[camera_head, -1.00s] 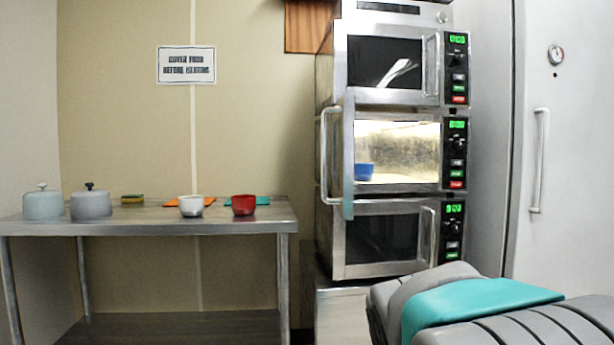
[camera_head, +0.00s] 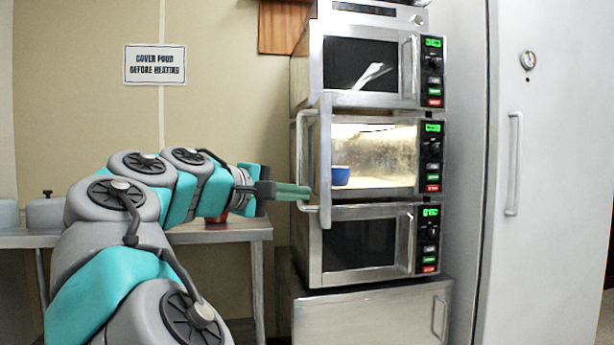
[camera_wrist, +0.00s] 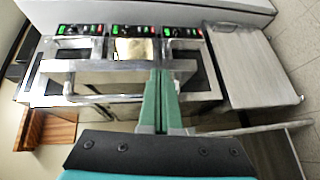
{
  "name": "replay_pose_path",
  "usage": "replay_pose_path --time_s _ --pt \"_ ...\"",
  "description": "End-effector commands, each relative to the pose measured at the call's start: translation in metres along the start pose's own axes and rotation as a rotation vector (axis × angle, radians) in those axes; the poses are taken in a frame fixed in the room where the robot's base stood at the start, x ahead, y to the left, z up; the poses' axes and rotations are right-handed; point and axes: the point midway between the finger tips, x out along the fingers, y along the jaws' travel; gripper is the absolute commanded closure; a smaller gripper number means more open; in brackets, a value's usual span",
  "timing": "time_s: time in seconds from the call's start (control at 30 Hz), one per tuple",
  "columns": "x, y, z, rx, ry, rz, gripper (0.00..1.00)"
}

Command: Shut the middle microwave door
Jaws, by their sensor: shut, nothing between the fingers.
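The middle microwave (camera_head: 428,155) stands in a stack of three, its lit cavity (camera_head: 385,150) exposed. Its door (camera_head: 325,165) is swung open toward me and seen almost edge-on, with a long bar handle (camera_head: 299,150) on its left. A blue bowl (camera_head: 340,176) sits inside the cavity. My gripper (camera_head: 308,192) is shut and empty, pointing right, with its green fingertips by the lower part of the handle and door. In the wrist view, the shut fingers (camera_wrist: 164,75) reach to the door's bar-like edge (camera_wrist: 100,65). I cannot tell whether they touch it.
The upper microwave (camera_head: 365,65) and lower microwave (camera_head: 360,243) are shut. A steel cabinet (camera_head: 370,315) supports the stack. A steel table (camera_head: 225,233) stands left, with a red bowl (camera_head: 216,218) partly hidden behind my arm. A tall white door with a handle (camera_head: 514,165) stands right.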

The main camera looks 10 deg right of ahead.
Motion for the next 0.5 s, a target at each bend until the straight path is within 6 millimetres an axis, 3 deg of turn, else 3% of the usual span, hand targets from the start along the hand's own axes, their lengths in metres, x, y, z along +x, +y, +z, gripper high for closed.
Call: replay_pose_path --time_s 0.1,0.27,0.37,0.5 --pt "-0.042 0.007 -0.029 -0.023 0.041 0.079 1.0" --pt "-0.076 0.011 -0.045 -0.035 0.07 0.135 1.0" --pt "-0.082 0.011 -0.048 -0.037 0.075 0.147 1.0" --pt "-0.071 0.012 -0.048 -0.037 0.072 0.147 1.0"
